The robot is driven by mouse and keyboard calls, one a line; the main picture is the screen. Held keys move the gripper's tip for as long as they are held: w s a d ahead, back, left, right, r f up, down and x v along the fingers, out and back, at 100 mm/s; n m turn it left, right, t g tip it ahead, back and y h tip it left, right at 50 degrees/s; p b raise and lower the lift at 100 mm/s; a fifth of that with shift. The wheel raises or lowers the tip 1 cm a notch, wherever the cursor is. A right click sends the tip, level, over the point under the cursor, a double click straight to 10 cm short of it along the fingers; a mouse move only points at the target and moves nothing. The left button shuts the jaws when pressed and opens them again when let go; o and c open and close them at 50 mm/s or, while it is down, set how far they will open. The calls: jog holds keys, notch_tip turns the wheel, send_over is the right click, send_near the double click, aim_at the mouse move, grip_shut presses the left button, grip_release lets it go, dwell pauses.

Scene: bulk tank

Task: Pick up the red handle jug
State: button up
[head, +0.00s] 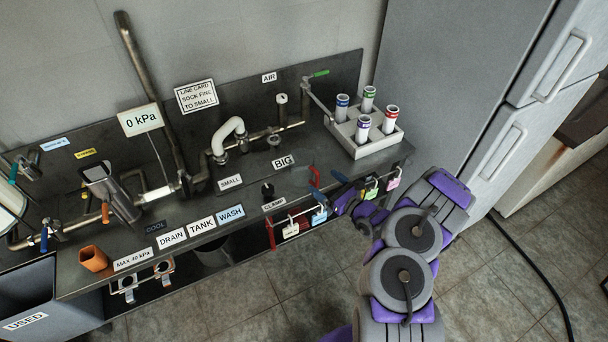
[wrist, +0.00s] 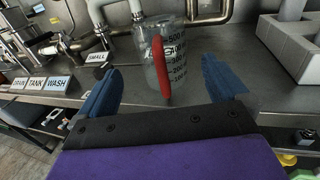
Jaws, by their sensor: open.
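The clear measuring jug with dark volume marks (wrist: 178,62) stands upright on the dark counter in the wrist view. Its red handle (wrist: 160,72) faces my gripper. My gripper (wrist: 160,66) is open, with one blue finger on each side of the handle and a visible gap to both. I cannot tell how deep the handle sits between the fingers. In the head view the red handle (head: 315,177) shows near the BIG label, close to my gripper (head: 323,178); the clear body is hard to make out there.
A grey rack (head: 366,146) with several coloured-top tubes stands behind and right of my gripper. Pipes and a white hose (head: 228,136) run along the back. Locks and tags (head: 300,226) hang at the counter's front edge.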

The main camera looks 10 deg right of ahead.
aim_at(310, 170)
jog(key=b+x, duration=0.2)
jog(key=x, duration=0.6)
jog(key=shift+s+a, duration=0.1)
jog(key=shift+a, duration=0.1)
jog(key=shift+w+d+r, duration=0.1)
jog(key=shift+w, duration=0.15)
jog(key=shift+w+d+r, duration=0.1)
jog(key=shift+w+d, duration=0.05)
jog(key=shift+d, duration=0.15)
jog(key=shift+a, duration=0.5)
jog(key=c, duration=0.6)
jog(key=shift+d, duration=0.1)
jog(key=shift+c, duration=1.3)
jog(key=shift+d, duration=0.25)
jog(key=shift+c, duration=0.3)
